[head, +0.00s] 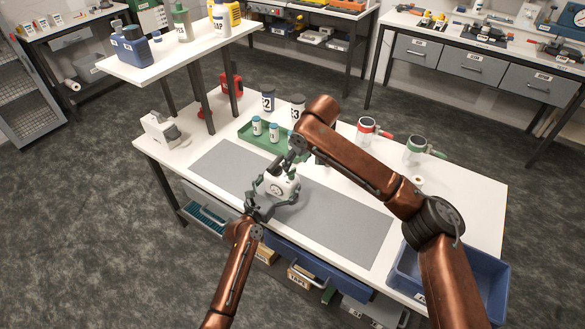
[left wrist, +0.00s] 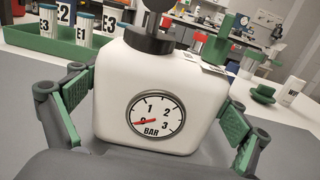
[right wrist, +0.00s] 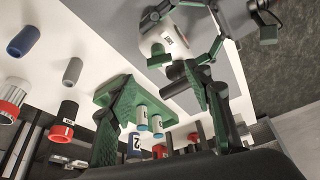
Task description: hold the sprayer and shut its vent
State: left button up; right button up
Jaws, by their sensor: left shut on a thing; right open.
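The white sprayer (head: 288,181) is over the grey mat at the bench's middle. In the left wrist view, the sprayer (left wrist: 160,78) shows a round pressure gauge (left wrist: 156,115), its red needle near zero, and a black collar (left wrist: 148,41). My left gripper (head: 262,196) is shut on the sprayer, with green pads at both sides of its body. My right gripper (head: 291,157) is open, just above and behind the sprayer. In the right wrist view, the sprayer (right wrist: 188,28) lies beyond my right gripper's fingers (right wrist: 157,85). I cannot make out the vent's state.
A green tray (head: 250,141) with small bottles is behind the mat. Red (head: 367,125) and green (head: 417,145) holders stand at the back right. A blue bin (head: 490,270) is at the right end. A white device (head: 160,130) stands at the left. The mat's right part is clear.

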aim_at(292, 170)
jog(key=shift+x, duration=2.7)
jog(key=shift+c, duration=0.2)
jog(key=c, duration=1.1)
